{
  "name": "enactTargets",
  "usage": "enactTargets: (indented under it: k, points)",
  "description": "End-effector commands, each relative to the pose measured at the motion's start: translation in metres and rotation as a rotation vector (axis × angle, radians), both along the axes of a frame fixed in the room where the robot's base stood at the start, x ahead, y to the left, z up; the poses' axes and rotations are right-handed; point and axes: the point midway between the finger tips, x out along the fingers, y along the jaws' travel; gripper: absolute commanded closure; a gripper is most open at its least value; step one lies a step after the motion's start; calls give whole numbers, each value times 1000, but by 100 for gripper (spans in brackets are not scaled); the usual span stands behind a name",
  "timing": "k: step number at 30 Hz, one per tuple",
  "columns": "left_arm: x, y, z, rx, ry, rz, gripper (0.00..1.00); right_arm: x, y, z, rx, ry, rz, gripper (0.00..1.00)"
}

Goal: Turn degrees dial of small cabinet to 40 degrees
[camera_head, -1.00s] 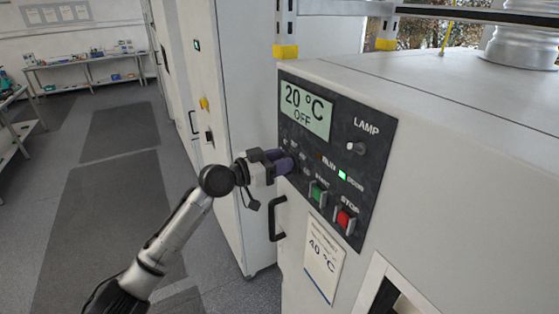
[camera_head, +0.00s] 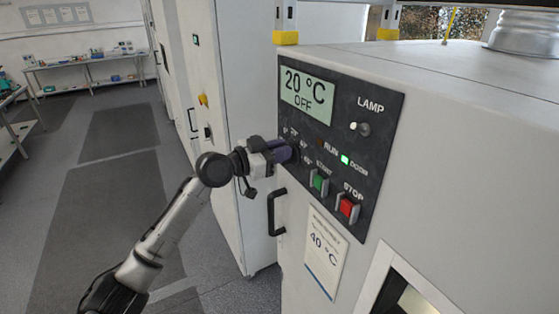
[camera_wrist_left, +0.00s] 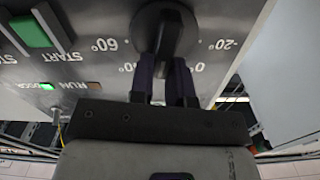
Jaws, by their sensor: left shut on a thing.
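The small cabinet (camera_head: 440,160) has a dark control panel with a display (camera_head: 307,92) reading 20 °C and OFF. The degrees dial (camera_wrist_left: 166,28) is a round black knob with a raised grip, seen in the left wrist view. Marks for 60°, 0° and -20° show around it, and other marks are partly hidden by the fingers. My left gripper (camera_wrist_left: 168,80) is shut on the dial's grip, one purple finger on each side. In the head view the left gripper (camera_head: 284,152) covers most of the dial. My right gripper is not in view.
Right of the dial are a green START button (camera_head: 320,182), a red STOP button (camera_head: 347,208) and a LAMP switch (camera_head: 361,128). A label (camera_head: 324,252) reading 40 °C and a black door handle (camera_head: 277,212) are below. A tall cabinet (camera_head: 235,120) stands at left.

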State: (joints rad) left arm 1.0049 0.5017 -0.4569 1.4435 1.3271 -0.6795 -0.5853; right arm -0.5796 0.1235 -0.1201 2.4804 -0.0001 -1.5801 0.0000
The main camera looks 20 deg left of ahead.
Motion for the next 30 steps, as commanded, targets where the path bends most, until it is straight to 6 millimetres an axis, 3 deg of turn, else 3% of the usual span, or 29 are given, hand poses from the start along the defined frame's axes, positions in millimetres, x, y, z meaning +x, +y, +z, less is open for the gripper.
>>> enactTargets:
  k: [1,3,12,30]
  points:
    - [-1,-1,-7,30,-31,0,100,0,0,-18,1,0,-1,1]
    - [-2,-1,-7,73,-67,-1,100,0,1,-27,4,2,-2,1]
    - [-4,-5,-6,242,-211,0,100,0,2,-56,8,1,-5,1]
    - [-6,-8,-4,386,-334,-1,100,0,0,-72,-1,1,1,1]
